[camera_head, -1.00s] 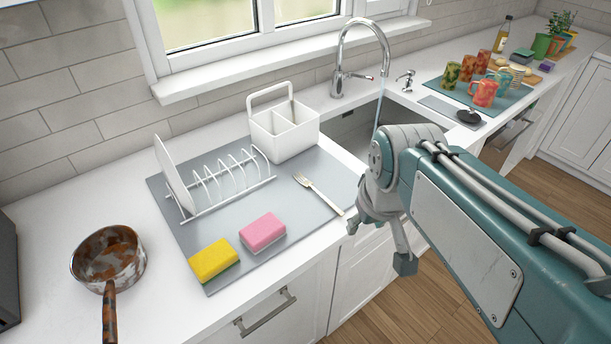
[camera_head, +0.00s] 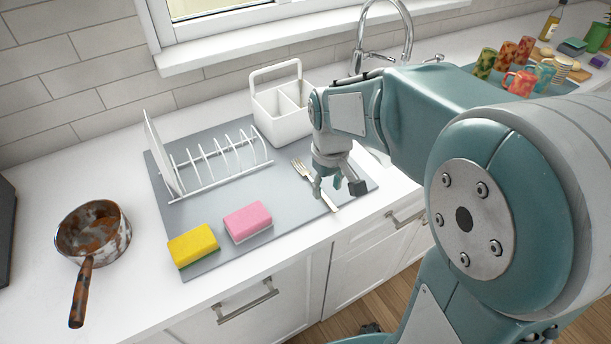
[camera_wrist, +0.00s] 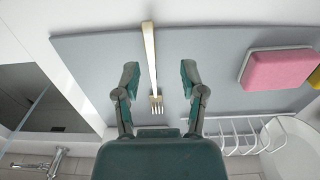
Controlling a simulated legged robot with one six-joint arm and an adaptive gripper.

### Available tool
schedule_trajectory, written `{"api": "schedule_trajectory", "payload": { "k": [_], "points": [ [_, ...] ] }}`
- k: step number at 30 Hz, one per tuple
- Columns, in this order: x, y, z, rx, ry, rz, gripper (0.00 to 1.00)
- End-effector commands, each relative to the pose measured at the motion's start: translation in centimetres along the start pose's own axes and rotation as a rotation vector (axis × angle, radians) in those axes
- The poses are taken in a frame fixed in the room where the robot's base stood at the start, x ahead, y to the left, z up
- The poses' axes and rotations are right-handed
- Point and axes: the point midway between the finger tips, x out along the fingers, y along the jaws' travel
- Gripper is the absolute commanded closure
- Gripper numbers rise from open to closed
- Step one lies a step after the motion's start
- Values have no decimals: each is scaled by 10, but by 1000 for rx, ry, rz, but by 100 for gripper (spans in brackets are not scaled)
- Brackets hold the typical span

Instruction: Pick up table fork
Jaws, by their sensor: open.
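The table fork (camera_head: 302,171) lies on the grey mat (camera_head: 190,218), near the mat's right side, with a pale handle towards the counter's front edge. In the wrist view the fork (camera_wrist: 150,62) runs between my fingers, its tines close to my palm and its handle pointing away. My gripper (camera_head: 336,192) is above the fork, with its fingers pointing down. In the wrist view my gripper (camera_wrist: 158,78) is open, one finger on each side of the fork, with clear gaps. In the head view my gripper hides part of the fork.
A white dish rack with a plate (camera_head: 215,158), a white caddy (camera_head: 282,110), a pink sponge (camera_head: 248,221) and a yellow sponge (camera_head: 193,245) stand on the mat. A rusty pan (camera_head: 92,232) is at left. The sink and tap (camera_head: 384,50) are beyond my arm.

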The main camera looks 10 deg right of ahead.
Motion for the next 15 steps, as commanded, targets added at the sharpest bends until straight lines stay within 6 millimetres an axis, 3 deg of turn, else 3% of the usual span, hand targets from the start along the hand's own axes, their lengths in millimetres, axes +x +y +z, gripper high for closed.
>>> {"api": "schedule_trajectory", "payload": {
  "k": [15],
  "points": [
    [57, 7, 9, 1, -1, 0, 47]
  ]
}}
